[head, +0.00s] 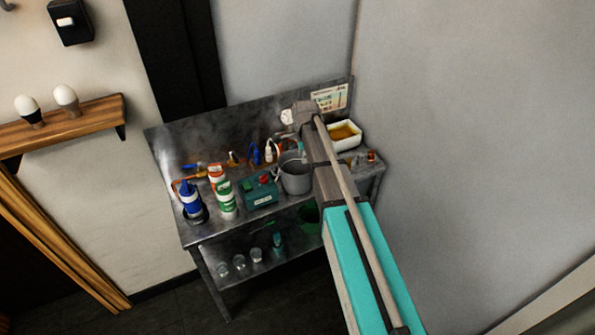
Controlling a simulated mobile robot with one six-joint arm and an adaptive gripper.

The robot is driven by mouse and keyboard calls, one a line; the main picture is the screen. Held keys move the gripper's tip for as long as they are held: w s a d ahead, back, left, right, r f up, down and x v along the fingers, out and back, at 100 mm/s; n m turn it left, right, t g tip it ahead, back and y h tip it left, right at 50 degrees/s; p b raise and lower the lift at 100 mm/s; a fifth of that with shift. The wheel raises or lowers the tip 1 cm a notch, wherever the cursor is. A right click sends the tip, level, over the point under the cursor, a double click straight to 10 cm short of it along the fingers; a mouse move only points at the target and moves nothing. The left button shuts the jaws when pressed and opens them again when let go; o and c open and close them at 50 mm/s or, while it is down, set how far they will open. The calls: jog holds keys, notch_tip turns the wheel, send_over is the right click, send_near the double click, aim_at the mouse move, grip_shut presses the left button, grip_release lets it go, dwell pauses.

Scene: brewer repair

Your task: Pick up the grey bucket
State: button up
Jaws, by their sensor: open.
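The grey bucket (295,178) stands upright on the top of the metal workbench, right of the middle. Its right side is close to my arm in the picture, and its rim is partly covered. My arm reaches in from the lower right, with its wrist above the back of the bench. My gripper (302,151) shows only as a small part below the wrist, over or just behind the bucket's rim. It is open, and I see nothing held in it. Its fingertips are too small to make out, and I cannot tell whether they touch the bucket.
A green box (260,192) with a red button stands just left of the bucket. Blue (190,199), white-green (225,195) and orange-white containers stand farther left. A white tray (346,136) is at the back right. The lower shelf (240,275) holds several glasses.

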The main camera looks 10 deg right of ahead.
jog(key=shift+w+f, duration=0.1)
dwell(0.4)
jog(key=b, duration=0.9)
send_over(301, 182)
notch_tip(301, 182, down, 8)
jog(key=shift+s+f, duration=0.15)
jog(key=shift+s, duration=0.2)
jog(key=shift+f, duration=0.1)
jog(key=shift+w+d+f+b, duration=0.1)
jog(key=shift+w+f+b, duration=0.1)
jog(key=shift+f+b, duration=1.05)
jog(key=shift+w+f+b, duration=0.15)
jog(key=shift+f+b, duration=1)
jog(key=shift+f, duration=0.05)
grip_shut()
